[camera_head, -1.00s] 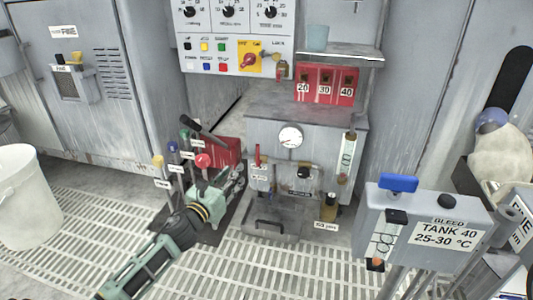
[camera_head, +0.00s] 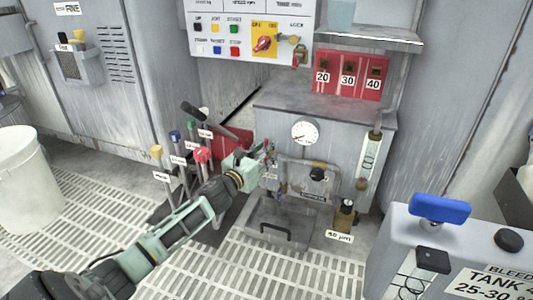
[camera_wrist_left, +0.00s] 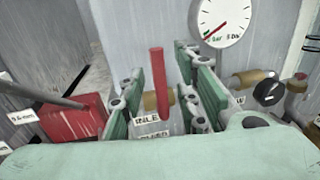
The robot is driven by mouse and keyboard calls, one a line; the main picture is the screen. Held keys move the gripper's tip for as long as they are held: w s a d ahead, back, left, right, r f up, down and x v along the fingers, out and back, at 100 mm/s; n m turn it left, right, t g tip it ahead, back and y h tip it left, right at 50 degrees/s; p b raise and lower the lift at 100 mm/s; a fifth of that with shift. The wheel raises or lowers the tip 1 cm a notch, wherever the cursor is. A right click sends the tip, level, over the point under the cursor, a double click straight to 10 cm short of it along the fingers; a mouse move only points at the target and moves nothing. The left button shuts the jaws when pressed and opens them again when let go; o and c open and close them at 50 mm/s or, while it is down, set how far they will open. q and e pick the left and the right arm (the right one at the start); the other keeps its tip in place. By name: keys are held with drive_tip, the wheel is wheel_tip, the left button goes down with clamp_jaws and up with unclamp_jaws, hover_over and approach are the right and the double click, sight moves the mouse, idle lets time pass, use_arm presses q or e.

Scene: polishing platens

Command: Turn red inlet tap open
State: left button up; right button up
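The red inlet tap lever (camera_wrist_left: 158,75) stands upright in the left wrist view, in front of a brass fitting (camera_wrist_left: 152,101) and above a label reading "INLE". My left gripper (camera_wrist_left: 163,88) is open, with green finger pads on both sides of the lever. A gap shows on each side, and I see no clear contact. In the head view my left gripper (camera_head: 259,162) is at the left front of the grey filter unit (camera_head: 275,112) and hides most of the tap. My right gripper is not in view.
A pressure gauge (camera_head: 304,133) and a black knob (camera_head: 317,174) are right of the tap. Levers with coloured knobs, including a red one (camera_head: 202,154), stand close to my left arm. A tank box with a blue handle (camera_head: 440,208) is at lower right.

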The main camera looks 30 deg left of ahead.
use_arm(q)
drive_tip(key=shift+w, duration=0.7)
drive_tip(key=shift+c, duration=0.3)
clamp_jaws()
